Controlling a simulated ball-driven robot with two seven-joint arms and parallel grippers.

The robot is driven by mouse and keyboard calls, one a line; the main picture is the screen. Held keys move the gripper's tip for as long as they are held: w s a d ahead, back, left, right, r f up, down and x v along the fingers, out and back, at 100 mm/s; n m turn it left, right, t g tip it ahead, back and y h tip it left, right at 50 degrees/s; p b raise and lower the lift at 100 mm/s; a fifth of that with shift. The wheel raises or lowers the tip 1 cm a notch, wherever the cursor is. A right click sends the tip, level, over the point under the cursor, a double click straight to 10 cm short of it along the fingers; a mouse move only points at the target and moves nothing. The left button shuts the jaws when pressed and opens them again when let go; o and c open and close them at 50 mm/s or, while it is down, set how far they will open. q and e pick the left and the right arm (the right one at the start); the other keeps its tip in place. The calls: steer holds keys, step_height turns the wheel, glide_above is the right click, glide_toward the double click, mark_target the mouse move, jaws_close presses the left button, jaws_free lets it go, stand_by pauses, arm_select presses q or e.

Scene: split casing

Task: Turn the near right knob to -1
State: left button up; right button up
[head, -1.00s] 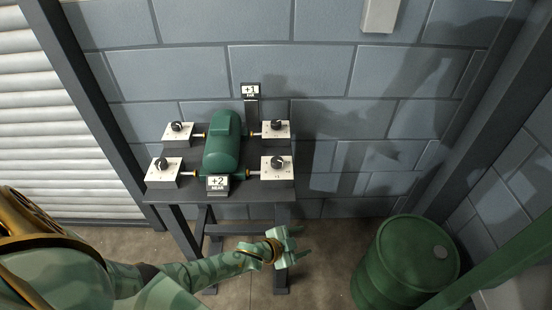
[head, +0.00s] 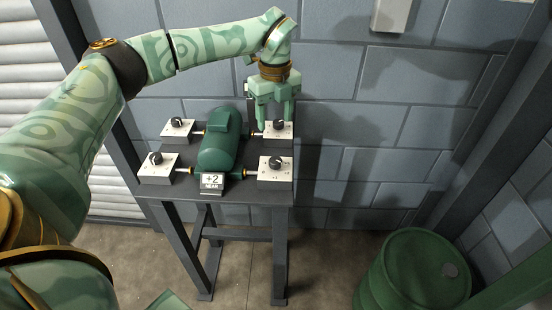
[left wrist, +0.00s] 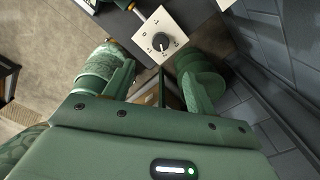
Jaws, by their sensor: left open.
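The near right knob (head: 276,162) is a black dial on a white box (head: 265,174) at the table's near right. The "NEAR" sign (head: 212,184) reads +2. My left gripper (head: 275,127) is open and empty, fingers pointing down; in the head view its tips overlap the far right box (head: 285,131). In the left wrist view a black knob (left wrist: 160,41) on a white box shows beyond and between the open fingers (left wrist: 150,75), apart from them. It looks like the near right one, by the table edge. Its pointer direction is unclear.
The green casing (head: 218,145) sits mid-table between the boxes, joined by shafts. Two more knob boxes stand on the left, far (head: 178,129) and near (head: 157,168). A block wall (head: 350,120) rises behind. A green drum (head: 415,270) stands at lower right.

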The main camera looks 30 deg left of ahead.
mark_target(275, 160)
arm_select(q)
step_height(275, 160, down, 14)
steer(key=b, duration=0.3)
steer(key=shift+w+r, duration=0.1)
steer(key=shift+r, duration=0.1)
steer(key=c, duration=1)
